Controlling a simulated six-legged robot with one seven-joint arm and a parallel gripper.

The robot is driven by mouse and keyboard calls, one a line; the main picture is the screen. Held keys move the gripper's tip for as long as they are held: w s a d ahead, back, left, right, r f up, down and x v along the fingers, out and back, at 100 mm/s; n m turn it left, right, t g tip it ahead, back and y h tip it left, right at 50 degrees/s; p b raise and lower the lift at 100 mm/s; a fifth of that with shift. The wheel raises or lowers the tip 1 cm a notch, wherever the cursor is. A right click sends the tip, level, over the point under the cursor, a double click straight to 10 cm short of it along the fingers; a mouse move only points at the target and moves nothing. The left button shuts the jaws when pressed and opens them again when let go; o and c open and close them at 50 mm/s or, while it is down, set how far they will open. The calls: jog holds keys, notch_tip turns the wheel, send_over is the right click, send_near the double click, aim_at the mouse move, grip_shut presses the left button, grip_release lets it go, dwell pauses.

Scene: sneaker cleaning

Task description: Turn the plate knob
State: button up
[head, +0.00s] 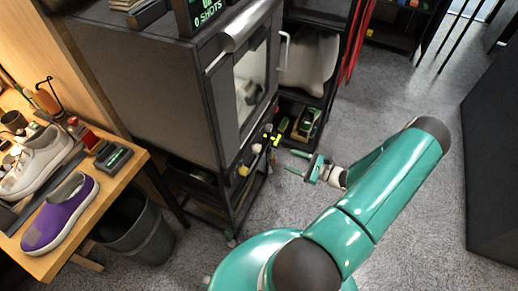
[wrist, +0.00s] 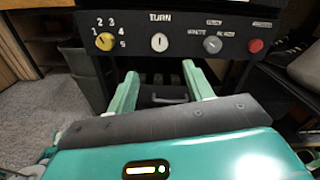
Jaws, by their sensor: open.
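A dark cabinet (head: 165,85) with a glass door stands at the centre of the head view. Its control panel (wrist: 180,58) shows in the wrist view. A white knob (wrist: 159,42) under the label "TURN" sits near the middle of the panel, its mark upright. A yellow knob (wrist: 105,41) with numbers around it is to its left. A grey knob (wrist: 212,45) and a red button (wrist: 255,46) are to its right. My gripper (wrist: 160,75) is open and empty, its fingers pointing toward the panel, below the white knob. In the head view my gripper (head: 297,163) is right of the cabinet front, apart from it.
A wooden bench (head: 120,180) with a purple sneaker (head: 60,212) and a white sneaker (head: 38,160) is at the left. A dark bin (head: 140,232) stands beside it. A dark rack (head: 305,65) is behind the cabinet. A black block (head: 492,170) is at the right. Grey floor (head: 385,100) lies open between.

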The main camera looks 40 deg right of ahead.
aim_at(260, 148)
jog(key=x, duration=1.3)
jog(key=shift+a+r, duration=0.1)
jog(key=shift+a, duration=0.05)
jog(key=c, duration=1)
jog(key=shift+m, duration=0.3)
jog(key=m, duration=0.4)
jog(key=shift+m, duration=2.3)
